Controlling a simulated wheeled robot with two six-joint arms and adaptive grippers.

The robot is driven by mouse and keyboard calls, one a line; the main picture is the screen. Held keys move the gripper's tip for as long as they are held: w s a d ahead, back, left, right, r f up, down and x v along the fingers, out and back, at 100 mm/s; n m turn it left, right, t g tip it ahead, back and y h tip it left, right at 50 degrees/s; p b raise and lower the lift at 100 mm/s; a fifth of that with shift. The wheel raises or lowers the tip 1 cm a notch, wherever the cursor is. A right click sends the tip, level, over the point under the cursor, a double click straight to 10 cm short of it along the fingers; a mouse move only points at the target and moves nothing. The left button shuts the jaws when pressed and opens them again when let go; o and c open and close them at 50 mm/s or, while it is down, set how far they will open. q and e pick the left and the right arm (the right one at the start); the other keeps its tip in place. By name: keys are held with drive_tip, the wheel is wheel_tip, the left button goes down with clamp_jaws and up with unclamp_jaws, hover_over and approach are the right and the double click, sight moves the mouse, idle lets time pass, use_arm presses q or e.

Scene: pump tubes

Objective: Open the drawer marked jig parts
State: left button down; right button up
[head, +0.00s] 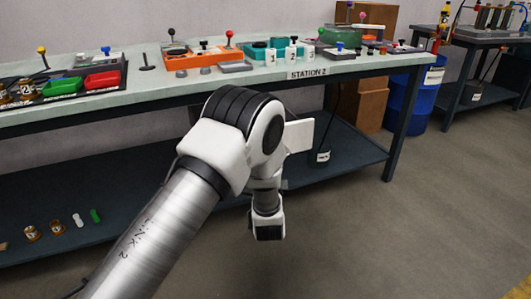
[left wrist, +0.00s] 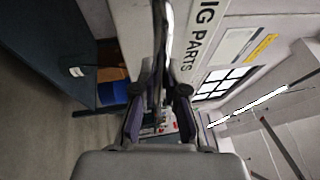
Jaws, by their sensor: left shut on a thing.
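In the left wrist view a pale drawer front (left wrist: 238,12) bears black lettering that reads "IG PARTS" (left wrist: 199,42), turned on its side, with its start cut off. A bright metal handle bar (left wrist: 168,40) stands beside the lettering. My left gripper (left wrist: 162,75) is shut on this handle, its dark fingers close together around it. In the head view my left arm hides the gripper, the handle and the drawer's lettering. I cannot tell how far the drawer is out. My right gripper shows in neither view.
A long bench (head: 130,112) marked "STATION 2" carries red and green trays, an orange fixture (head: 200,58) and a teal block (head: 262,52). Its lower shelf (head: 345,150) holds small parts at left. A blue barrel (head: 424,95) stands at right. The floor in front is clear.

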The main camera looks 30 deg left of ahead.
use_arm(q)
drive_tip(key=shift+s+d, duration=0.2)
drive_tip(key=shift+d, duration=0.05)
drive_tip(key=c, duration=1.2)
unclamp_jaws()
drive_tip(key=v, duration=1.2)
drive_tip(key=shift+f, duration=0.15)
